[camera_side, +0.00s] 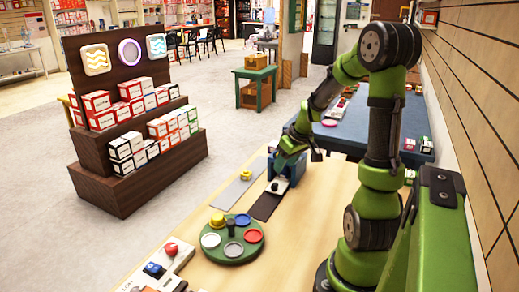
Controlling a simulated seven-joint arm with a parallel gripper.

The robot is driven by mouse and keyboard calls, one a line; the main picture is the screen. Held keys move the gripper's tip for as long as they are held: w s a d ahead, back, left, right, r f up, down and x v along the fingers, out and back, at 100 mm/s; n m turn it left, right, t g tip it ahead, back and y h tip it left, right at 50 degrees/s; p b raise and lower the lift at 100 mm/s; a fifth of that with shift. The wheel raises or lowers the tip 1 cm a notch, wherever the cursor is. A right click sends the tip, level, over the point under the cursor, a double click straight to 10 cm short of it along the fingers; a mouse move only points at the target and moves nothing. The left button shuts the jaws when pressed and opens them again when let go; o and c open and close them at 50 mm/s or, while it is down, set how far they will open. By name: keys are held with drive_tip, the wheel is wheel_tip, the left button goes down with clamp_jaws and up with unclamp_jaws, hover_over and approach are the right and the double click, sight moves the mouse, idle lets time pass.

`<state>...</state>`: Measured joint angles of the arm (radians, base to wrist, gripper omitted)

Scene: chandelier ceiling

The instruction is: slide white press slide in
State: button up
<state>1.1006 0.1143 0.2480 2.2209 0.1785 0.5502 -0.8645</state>
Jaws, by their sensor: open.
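A small white slide (278,185), dark on top, sits low at the front of a blue press (297,167) on the wooden table. It sticks out toward the near left. My gripper (288,158) is at the end of the green arm, right above the press and close to the slide. It is open. The arm's end hides part of the press, and the fingers are too small to tell whether they touch anything.
A grey strip (238,188) with a yellow piece (246,175) and a dark strip (264,206) lie before the press. A green round tray (232,252) with coloured discs stands nearer. Switches (155,270) sit at the front left. A blue table (350,128) is behind.

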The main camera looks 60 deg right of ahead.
drive_tip(key=v, duration=0.7)
wheel_tip(320, 180, up, 5)
drive_tip(key=shift+f, duration=0.1)
idle(0.5)
clamp_jaws()
drive_tip(key=shift+d, duration=0.1)
idle(1.4)
